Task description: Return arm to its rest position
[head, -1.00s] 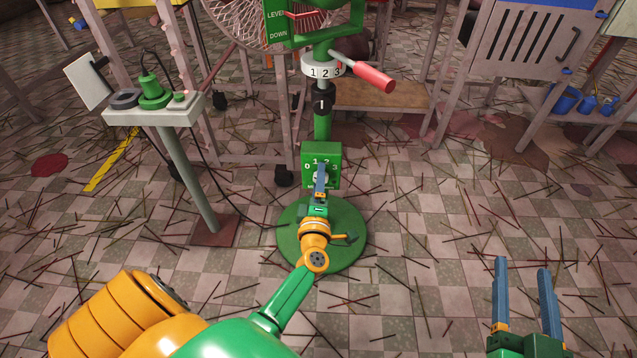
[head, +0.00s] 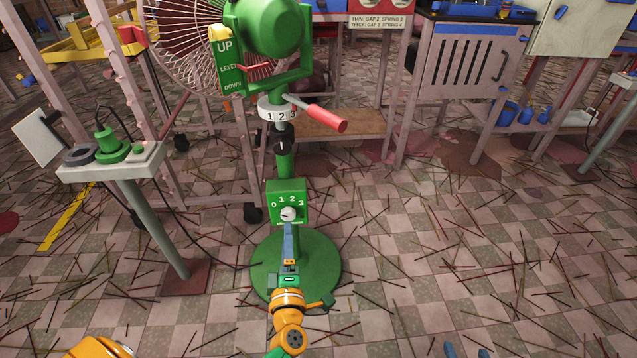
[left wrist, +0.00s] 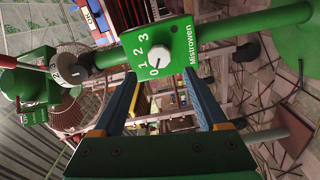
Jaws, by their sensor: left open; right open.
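The green fan stand carries a control box (head: 288,203) marked 0 to 3, with a pale round knob (head: 289,214). My left gripper (head: 288,230) is in front of the box, its fingertips just below the knob in the head view; its arm reaches in from the bottom. In the left wrist view, my left gripper (left wrist: 163,85) is open and empty, with the box (left wrist: 172,48) and knob (left wrist: 158,63) beyond its fingertips. Any contact is hard to judge. Only the fingertips of my right gripper (head: 466,351) show at the bottom edge, spread apart with nothing between them.
The fan's green head (head: 268,25), numbered white collar (head: 280,108) and red handle (head: 318,115) stand above the box. A small table (head: 110,165) stands left. A slatted cabinet (head: 470,60) stands back right. Thin sticks litter the tiled floor; the right floor is otherwise open.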

